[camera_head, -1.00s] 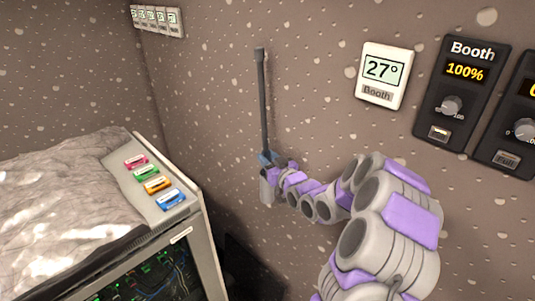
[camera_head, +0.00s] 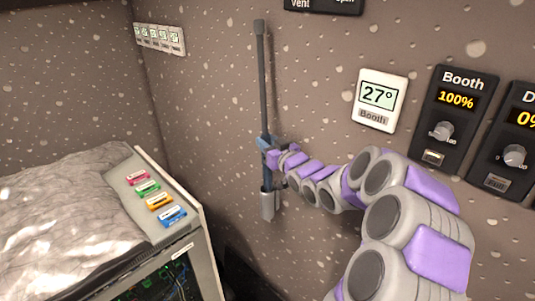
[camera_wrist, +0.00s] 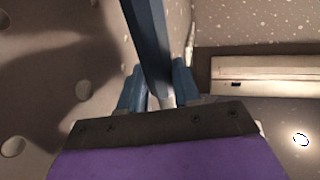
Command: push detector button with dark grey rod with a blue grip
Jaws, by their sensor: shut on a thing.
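The dark grey rod (camera_head: 262,80) stands nearly upright in front of the speckled wall in the head view. In the wrist view the blue grip (camera_wrist: 148,35) runs between the blue fingers of my gripper (camera_wrist: 158,92). I cannot make out a detector button in either view.
A white thermostat (camera_head: 381,100) and black fader panels (camera_head: 449,112) are on the wall to the right. A small display strip (camera_head: 160,38) is at upper left.

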